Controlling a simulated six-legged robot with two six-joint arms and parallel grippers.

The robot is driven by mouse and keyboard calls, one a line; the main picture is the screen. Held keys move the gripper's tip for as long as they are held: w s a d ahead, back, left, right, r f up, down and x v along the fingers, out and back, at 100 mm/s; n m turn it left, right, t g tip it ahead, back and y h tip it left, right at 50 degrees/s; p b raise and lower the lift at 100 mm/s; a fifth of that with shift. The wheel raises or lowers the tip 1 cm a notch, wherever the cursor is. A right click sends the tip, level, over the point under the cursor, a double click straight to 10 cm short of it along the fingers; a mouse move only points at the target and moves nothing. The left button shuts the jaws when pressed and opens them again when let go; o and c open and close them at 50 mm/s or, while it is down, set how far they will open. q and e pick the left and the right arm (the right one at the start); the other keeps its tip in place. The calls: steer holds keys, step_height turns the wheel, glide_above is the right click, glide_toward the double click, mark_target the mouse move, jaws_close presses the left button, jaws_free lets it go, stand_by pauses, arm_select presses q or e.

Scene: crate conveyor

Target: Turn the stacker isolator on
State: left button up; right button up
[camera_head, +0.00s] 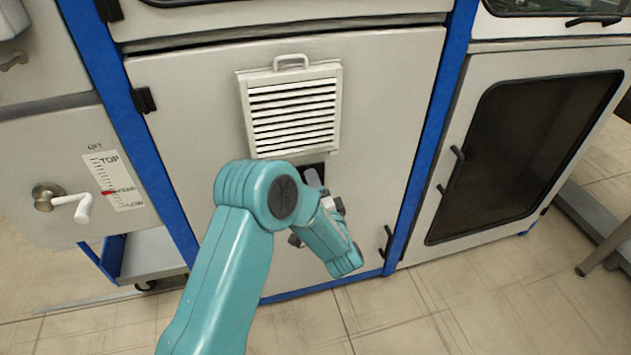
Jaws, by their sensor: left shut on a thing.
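The stacker isolator seems to be the small dark fitting (316,169) on the grey cabinet door, just below the louvred vent. Only its upper edge shows; my teal left arm hides most of it, so I cannot read its setting. My left gripper (318,190) is at this fitting, its grey fingers partly hidden behind my arm. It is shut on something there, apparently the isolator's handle. My right gripper is not in view.
The white louvred vent (293,108) has a handle on top. A lift crank (66,202) with a TOP-to-LOW scale (114,182) is at left. A dark-windowed door (458,215) stands at right. Blue posts frame the cabinet. Tiled floor (440,310) is open in front.

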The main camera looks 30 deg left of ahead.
arm_select(q)
steer(key=shift+m+p, duration=0.6)
steer(key=shift+m, duration=0.5)
steer(key=shift+f, duration=0.1)
steer(key=o, duration=1)
steer(key=shift+o, duration=0.2)
steer(key=p+v, duration=0.1)
steer(key=v, duration=1.5)
steer(key=shift+d, duration=0.15)
